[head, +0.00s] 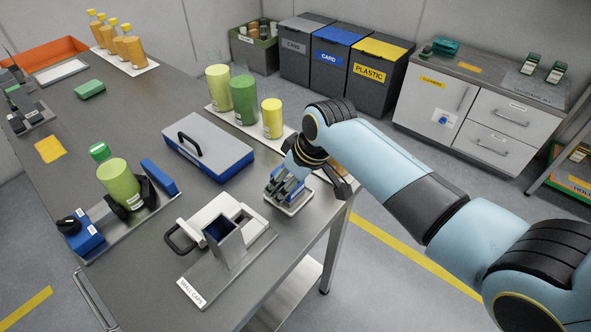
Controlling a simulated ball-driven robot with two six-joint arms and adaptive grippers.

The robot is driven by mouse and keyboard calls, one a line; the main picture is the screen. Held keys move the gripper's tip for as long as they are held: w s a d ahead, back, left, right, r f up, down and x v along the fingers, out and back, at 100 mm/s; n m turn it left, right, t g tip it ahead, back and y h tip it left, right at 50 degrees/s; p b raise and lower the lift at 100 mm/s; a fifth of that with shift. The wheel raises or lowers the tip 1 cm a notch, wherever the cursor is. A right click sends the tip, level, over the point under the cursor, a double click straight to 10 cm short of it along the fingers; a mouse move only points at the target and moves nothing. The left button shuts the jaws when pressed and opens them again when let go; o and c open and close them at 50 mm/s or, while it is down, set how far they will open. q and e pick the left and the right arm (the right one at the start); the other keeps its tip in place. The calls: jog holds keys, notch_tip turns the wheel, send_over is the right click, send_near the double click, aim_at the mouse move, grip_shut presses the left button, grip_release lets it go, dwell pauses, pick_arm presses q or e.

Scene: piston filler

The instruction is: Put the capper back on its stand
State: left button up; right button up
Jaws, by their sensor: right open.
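My right gripper (287,187) is open, pointing down at the table's right edge. It is just over a small pale stand (291,208). A small blue part shows among the fingers, perhaps the capper; the fingers hide most of it, so I cannot tell whether it touches the stand. My left gripper is not in view.
A grey-lidded blue box (207,146) is left of the gripper, with tall bottles (243,99) on a white tray behind. A "small caps" chute (224,243) stands in front. A yellow-green bottle (118,182) sits in a black holder at left. Bare table (150,110) lies behind.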

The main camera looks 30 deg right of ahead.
jog(key=v, duration=1.1)
jog(key=shift+r, duration=0.3)
jog(key=shift+d, duration=0.1)
